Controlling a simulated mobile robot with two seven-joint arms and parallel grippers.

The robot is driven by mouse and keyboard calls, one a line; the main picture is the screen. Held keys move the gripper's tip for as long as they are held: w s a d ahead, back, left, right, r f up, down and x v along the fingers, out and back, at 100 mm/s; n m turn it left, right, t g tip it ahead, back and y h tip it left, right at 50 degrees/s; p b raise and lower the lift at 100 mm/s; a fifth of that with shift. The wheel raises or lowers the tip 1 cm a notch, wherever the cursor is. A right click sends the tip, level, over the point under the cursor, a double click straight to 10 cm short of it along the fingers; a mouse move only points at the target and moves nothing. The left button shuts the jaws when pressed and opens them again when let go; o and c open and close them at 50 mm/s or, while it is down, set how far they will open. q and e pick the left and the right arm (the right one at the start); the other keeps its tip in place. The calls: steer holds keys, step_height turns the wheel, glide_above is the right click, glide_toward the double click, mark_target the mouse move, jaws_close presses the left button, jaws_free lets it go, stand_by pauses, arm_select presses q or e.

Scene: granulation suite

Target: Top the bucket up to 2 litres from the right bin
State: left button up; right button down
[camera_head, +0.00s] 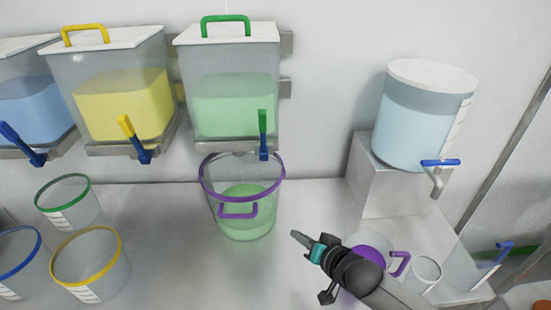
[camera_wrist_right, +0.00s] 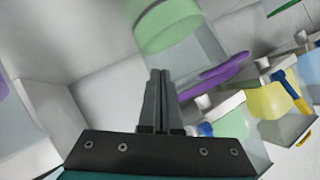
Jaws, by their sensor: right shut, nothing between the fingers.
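The right bin (camera_head: 235,65) hangs on the wall with green material inside, a white lid and a green handle. Its green and blue lever (camera_head: 263,135) stands upright at its lower front right. The clear bucket (camera_head: 242,215) with a purple rim and handle stands below this bin and holds green material. I cannot read a litre mark on it. The bucket also shows tilted in the right wrist view (camera_wrist_right: 190,45), beyond my fingers. My left gripper is not in view.
Yellow (camera_head: 125,100) and blue (camera_head: 32,105) bins hang to the left. Several empty rimmed containers, such as the yellow-rimmed one (camera_head: 90,265), stand at lower left. A tank (camera_head: 415,120) with a blue-handled tap stands on a block at right. A purple-handled vessel (camera_head: 400,262) is partly behind my right arm.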

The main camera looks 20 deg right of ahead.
steer(key=w+d+r+m+t+y, duration=0.25)
steer(key=w+r+y, duration=0.2)
steer(key=r, duration=0.75)
steer(key=y+p, duration=0.2)
steer(key=y, duration=0.3)
glide_toward(263, 136)
step_height(263, 136, up, 4)
steer(key=d, duration=0.2)
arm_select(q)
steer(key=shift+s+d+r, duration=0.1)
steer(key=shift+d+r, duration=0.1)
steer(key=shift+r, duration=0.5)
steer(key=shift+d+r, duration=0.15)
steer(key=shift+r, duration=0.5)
arm_select(e)
steer(key=x, duration=0.9)
steer(key=shift+w+r+m+t, duration=0.2)
steer(key=shift+w+m+t, duration=0.15)
steer(key=shift+m+t, duration=0.1)
steer(key=shift+s, duration=0.1)
arm_select(q)
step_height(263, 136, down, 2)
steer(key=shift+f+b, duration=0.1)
steer(key=shift+b, duration=0.75)
arm_select(e)
steer(key=s+n, duration=0.1)
steer(key=s+n+y, duration=0.1)
steer(key=f+n+y, duration=0.1)
steer(key=shift+s+a+t, duration=0.3)
steer(key=shift+s+a, duration=0.1)
